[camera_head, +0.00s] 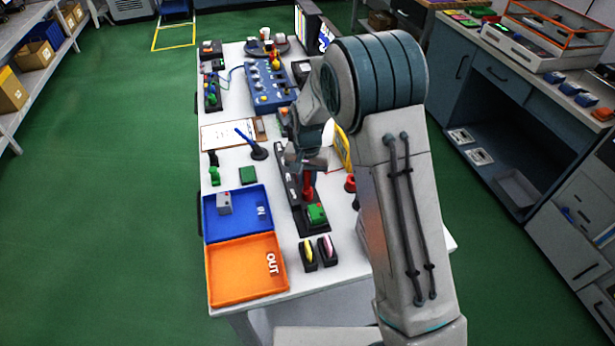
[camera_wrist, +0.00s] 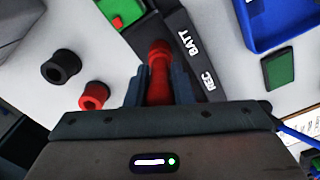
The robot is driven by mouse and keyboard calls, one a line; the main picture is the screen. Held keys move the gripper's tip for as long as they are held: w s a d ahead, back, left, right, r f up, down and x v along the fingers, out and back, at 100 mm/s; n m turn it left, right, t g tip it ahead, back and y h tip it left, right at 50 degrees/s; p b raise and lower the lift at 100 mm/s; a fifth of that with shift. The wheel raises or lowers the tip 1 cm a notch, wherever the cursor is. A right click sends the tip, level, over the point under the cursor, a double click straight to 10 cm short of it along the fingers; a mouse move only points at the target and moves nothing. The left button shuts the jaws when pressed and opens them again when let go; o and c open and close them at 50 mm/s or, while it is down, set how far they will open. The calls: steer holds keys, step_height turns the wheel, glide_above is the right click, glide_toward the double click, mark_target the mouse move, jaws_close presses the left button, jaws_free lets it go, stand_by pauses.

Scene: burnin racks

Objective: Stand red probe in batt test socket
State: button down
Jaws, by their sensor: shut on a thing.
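My gripper (camera_wrist: 158,82) is shut on the red probe (camera_wrist: 159,58), whose red body shows between the two fingers in the wrist view. In the head view the red probe (camera_head: 308,189) hangs below my gripper (camera_head: 306,165), over the black test strip (camera_head: 285,178). The strip also shows in the wrist view (camera_wrist: 208,60), with white BATT and REC labels. The probe's end lies beside the BATT label there. The batt socket itself is hidden, and I cannot tell whether the probe touches the strip.
A green block (camera_head: 316,213) sits at the strip's near end. A red ring-shaped holder (camera_wrist: 95,96) and a black one (camera_wrist: 62,66) stand beside the strip. A blue tray (camera_head: 240,233) and an orange OUT tray (camera_head: 235,290) lie to the left.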

steer(key=shift+f, duration=0.2)
steer(key=c, duration=1.2)
jaws_free()
step_height(320, 180, up, 14)
steer(key=shift+f+b, duration=0.1)
steer(key=shift+b, duration=0.85)
